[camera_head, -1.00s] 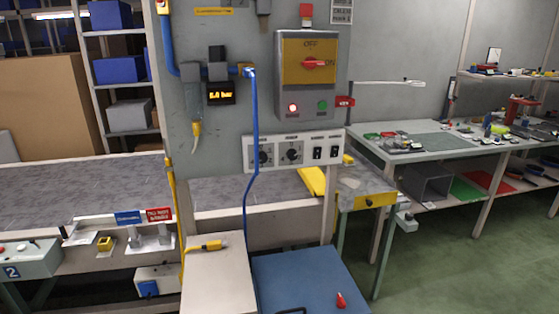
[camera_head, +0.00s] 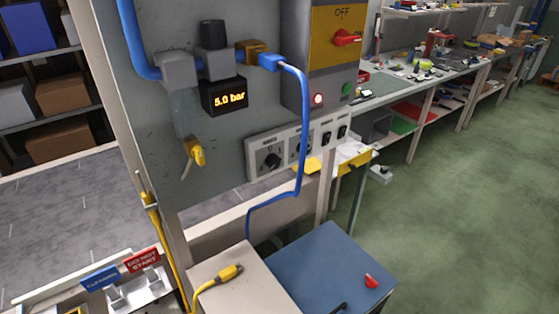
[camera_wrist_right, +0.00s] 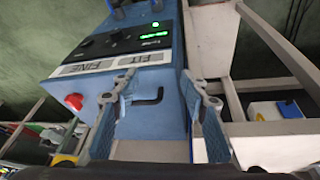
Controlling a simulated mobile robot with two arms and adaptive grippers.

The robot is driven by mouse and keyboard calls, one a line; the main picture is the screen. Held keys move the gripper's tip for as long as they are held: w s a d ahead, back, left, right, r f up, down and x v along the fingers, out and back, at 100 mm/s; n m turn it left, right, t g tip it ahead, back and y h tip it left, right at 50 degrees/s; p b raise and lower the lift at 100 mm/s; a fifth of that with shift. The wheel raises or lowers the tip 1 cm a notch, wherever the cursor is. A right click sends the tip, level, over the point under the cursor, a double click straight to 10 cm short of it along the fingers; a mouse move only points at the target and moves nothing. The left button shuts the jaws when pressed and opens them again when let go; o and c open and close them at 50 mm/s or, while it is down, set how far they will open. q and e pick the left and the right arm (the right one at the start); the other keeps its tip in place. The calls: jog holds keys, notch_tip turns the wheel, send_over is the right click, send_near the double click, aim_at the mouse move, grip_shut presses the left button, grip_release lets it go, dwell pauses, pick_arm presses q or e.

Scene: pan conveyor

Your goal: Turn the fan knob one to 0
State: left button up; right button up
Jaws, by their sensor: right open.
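A pale control strip (camera_head: 252,171) on the grey panel carries two dark round knobs, a left one (camera_head: 270,159) and a right one (camera_head: 303,146), with two black switches to their right. The strip's labels are too small to read, so I cannot tell which knob is fan knob one or its exact setting. A blue hose hangs in front of the right knob and partly covers it. My right gripper (camera_wrist_right: 156,86) is open and empty in the right wrist view, with a blue box (camera_wrist_right: 172,105) beyond its fingers. Neither gripper shows in the head view.
The blue hose (camera_head: 301,110) loops out from the panel. Below stand a pale box top with a yellow connector (camera_head: 229,272) and a blue cabinet (camera_head: 325,265) with a red item (camera_head: 371,281).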

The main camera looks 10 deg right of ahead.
notch_tip(320, 180, up, 5)
jog(key=w+t, duration=0.1)
jog(key=w, duration=0.1)
jog(key=n+t+y+p, duration=0.2)
jog(key=n+t+y, duration=0.1)
jog(key=t+y, duration=0.65)
send_near(276, 164)
jog(key=a+t+h, duration=0.2)
jog(key=shift+g+y, duration=0.25)
jog(key=x, duration=0.1)
jog(key=p+x, duration=0.1)
jog(key=x, duration=0.1)
jog(key=p+x, duration=0.1)
jog(key=x, duration=0.1)
jog(key=shift+w+d+f, duration=0.1)
jog(key=shift+w+d, duration=0.05)
jog(key=shift+w, duration=0.2)
jog(key=shift+p+x, duration=0.35)
jog(key=shift+x, duration=0.45)
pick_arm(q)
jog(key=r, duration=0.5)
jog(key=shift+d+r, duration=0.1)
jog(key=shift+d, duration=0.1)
pick_arm(e)
jog(key=shift+f, duration=0.15)
